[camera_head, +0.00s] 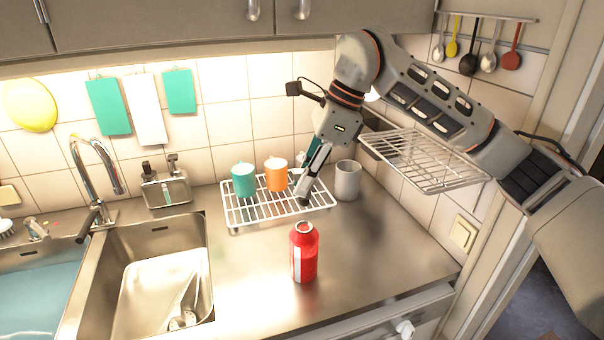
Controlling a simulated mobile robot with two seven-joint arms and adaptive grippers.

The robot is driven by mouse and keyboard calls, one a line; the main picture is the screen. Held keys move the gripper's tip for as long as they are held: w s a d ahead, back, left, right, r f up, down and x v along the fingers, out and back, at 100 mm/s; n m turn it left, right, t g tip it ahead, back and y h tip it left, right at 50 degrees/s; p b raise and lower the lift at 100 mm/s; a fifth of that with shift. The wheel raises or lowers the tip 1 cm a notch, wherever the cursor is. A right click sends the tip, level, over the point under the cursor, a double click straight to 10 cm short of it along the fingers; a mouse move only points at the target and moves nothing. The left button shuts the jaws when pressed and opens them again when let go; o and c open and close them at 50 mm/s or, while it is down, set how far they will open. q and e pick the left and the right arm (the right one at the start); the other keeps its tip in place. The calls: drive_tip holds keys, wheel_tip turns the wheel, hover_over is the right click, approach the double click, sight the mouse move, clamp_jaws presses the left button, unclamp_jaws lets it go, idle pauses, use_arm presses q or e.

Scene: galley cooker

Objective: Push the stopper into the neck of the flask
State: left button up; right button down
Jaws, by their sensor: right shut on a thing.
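The red flask (304,256) stands upright on the steel counter, with a pale label on its left side. Its neck (303,228) points up, and no stopper can be made out in it. My right gripper (305,195) points down behind the flask, apart from it, over the right end of the wire rack. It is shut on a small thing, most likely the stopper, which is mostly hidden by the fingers. My left gripper is not in view.
A teal mug (243,181) and an orange mug (276,176) stand on the wire rack (240,217), left of my gripper. A grey cup (347,182) stands close on the right. A raised wire shelf (440,180) is near my arm. Counter right of the flask is clear; the sink (130,250) is left.

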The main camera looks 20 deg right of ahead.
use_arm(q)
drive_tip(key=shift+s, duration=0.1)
use_arm(e)
drive_tip(key=shift+s, duration=0.1)
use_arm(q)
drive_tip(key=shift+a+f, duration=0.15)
use_arm(e)
drive_tip(key=shift+f, duration=0.3)
drive_tip(key=shift+f, duration=0.1)
use_arm(q)
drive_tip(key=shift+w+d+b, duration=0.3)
drive_tip(key=shift+b, duration=0.1)
use_arm(e)
drive_tip(key=shift+f, duration=0.35)
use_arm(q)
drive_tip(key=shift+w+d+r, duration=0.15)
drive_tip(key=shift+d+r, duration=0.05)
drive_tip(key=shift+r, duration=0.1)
use_arm(e)
drive_tip(key=shift+f, duration=0.45)
drive_tip(key=shift+f+b, duration=0.25)
drive_tip(key=shift+b, duration=0.1)
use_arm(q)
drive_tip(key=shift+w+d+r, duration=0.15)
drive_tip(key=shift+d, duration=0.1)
use_arm(e)
drive_tip(key=shift+f, duration=0.1)
